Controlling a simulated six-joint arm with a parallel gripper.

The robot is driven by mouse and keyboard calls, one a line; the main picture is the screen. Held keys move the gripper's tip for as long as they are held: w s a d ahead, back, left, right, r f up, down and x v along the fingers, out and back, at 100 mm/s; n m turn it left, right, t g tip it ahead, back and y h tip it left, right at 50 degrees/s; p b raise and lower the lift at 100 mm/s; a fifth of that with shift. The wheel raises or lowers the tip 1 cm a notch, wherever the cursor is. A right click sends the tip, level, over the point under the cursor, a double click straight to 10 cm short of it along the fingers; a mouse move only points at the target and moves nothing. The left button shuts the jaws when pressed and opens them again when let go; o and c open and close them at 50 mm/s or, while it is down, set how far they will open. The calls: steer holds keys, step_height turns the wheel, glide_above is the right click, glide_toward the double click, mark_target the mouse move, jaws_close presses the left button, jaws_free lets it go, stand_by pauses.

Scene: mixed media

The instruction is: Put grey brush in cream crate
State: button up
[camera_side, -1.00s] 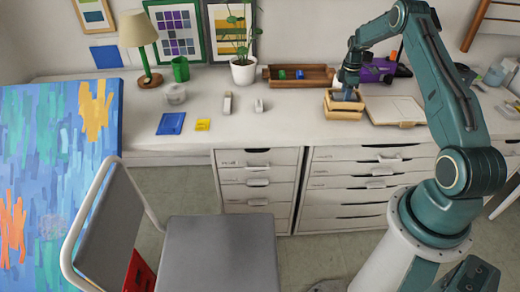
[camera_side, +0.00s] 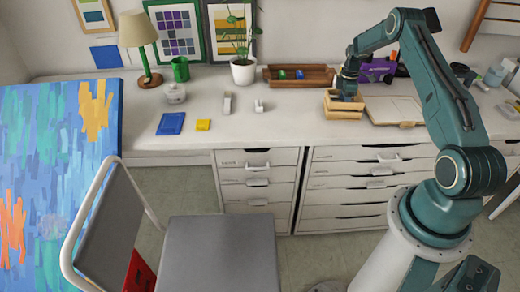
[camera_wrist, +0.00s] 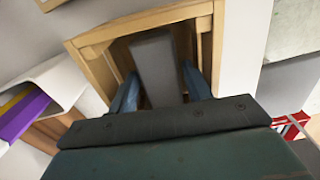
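The grey brush (camera_wrist: 158,68) lies inside the cream crate (camera_wrist: 98,70), between my two blue fingertips in the wrist view. Narrow gaps show on both sides of the brush, so my gripper (camera_wrist: 162,82) looks slightly open around it. In the side view my gripper (camera_side: 347,90) is down in the mouth of the crate (camera_side: 344,113), which stands on the desk. The side view does not show the brush clearly. My gripper body hides the near part of the crate in the wrist view.
A notebook (camera_side: 396,111) lies right of the crate. A wooden tray (camera_side: 300,83) with small blocks is behind left, and a purple box (camera_side: 377,71) is behind right.

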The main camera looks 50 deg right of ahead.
steer(key=shift+r, duration=0.1)
step_height(320, 180, up, 12)
stand_by(0.8)
steer(key=shift+r, duration=0.1)
stand_by(0.3)
steer(key=s+a+r+m+t+h, duration=0.15)
steer(key=a+r+m, duration=0.25)
steer(key=a+r, duration=1.95)
steer(key=s+a+r+m+t, duration=0.2)
steer(key=s+a, duration=0.8)
steer(key=a, duration=0.3)
steer(key=s+a+f+m+t, duration=0.1)
steer(key=s+a, duration=0.2)
steer(key=s, duration=0.3)
steer(key=s+a+f+m+t+y, duration=0.1)
steer(key=s+a+f, duration=0.1)
steer(key=s, duration=0.4)
steer(key=shift+s+a+f, duration=0.25)
steer(key=shift+s+a, duration=0.15)
steer(key=shift+a, duration=0.4)
